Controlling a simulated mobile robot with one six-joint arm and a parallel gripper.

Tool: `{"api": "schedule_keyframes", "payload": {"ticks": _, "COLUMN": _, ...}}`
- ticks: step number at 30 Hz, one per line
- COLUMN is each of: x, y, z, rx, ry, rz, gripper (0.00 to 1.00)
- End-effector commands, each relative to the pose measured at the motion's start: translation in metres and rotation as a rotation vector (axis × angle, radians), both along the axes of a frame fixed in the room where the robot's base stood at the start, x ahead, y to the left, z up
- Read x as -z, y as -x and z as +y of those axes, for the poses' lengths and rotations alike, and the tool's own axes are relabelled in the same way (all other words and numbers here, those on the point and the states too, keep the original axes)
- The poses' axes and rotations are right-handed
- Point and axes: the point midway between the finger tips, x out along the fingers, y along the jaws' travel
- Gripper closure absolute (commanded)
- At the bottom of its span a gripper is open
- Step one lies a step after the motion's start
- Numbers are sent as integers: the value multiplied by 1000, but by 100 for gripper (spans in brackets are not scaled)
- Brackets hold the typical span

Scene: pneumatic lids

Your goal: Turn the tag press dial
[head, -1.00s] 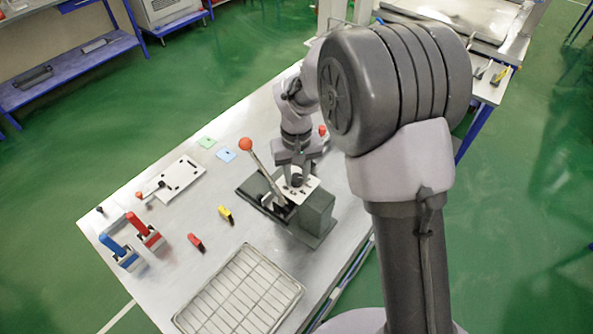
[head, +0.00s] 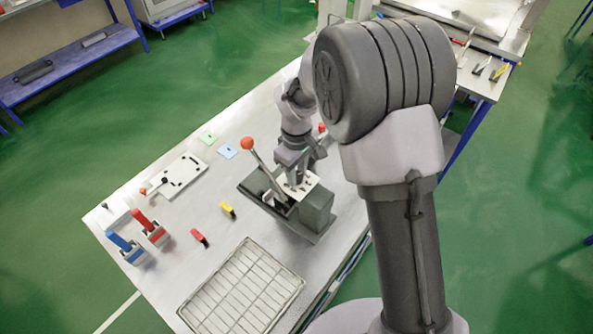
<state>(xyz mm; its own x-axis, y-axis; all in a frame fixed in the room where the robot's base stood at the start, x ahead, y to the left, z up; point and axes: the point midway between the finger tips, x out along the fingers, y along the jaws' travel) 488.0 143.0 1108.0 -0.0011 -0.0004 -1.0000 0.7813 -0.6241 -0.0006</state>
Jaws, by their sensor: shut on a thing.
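The tag press (head: 318,212) is a grey block on a dark base near the right edge of the table. It has a pale top plate with dark marks and a lever with a red ball knob (head: 247,143) tilted up to the left. My gripper (head: 296,178) points down onto the top plate and is shut on the press dial. The dial is small and dark, and the fingers hide most of it.
A wire tray (head: 243,290) lies at the table's front. Red (head: 151,229) and blue (head: 125,246) handled tools, small red (head: 199,237) and yellow (head: 228,209) pieces, a white plate (head: 182,175) and green (head: 209,138) and blue (head: 227,151) tags lie left of the press.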

Motion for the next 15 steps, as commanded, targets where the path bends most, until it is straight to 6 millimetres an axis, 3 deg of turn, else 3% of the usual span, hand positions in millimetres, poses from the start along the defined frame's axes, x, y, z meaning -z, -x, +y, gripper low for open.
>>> {"api": "schedule_keyframes", "payload": {"ticks": 14, "x": -2, "y": -2, "z": 0, "rx": -13, "ry": -2, "rz": -5, "gripper": 100}}
{"api": "schedule_keyframes", "payload": {"ticks": 15, "x": -2, "y": -2, "z": 0, "rx": -13, "ry": -2, "rz": -5, "gripper": 66}}
